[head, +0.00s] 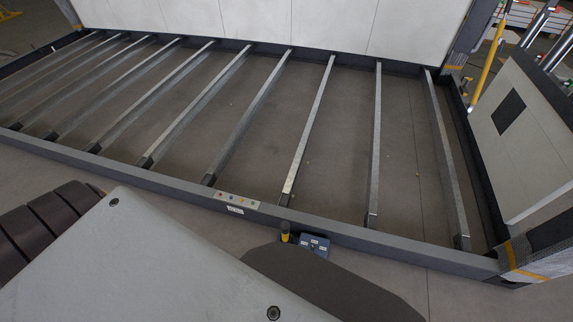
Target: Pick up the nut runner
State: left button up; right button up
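A small upright thing with a yellow top and dark body (285,232) shows just outside the near beam of the container frame. It may be the nut runner, but it is too small and too covered to be sure. Its lower part is hidden behind a dark rounded shape in the foreground. A blue box (316,246) with small white labels sits directly to its right, also partly hidden; I cannot tell whether the two touch. Neither of my grippers is in view.
The container frame's near beam (370,240) runs across the view, with several metal crossbars (310,130) behind it. A labelled plate (236,203) sits on the beam. A pale wall (300,25) stands behind, and a pale panel (515,150) at right. Floor shows at lower right.

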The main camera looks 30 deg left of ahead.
aim_at(285, 227)
jog(key=u, duration=0.9)
jog(key=k+j, duration=0.05)
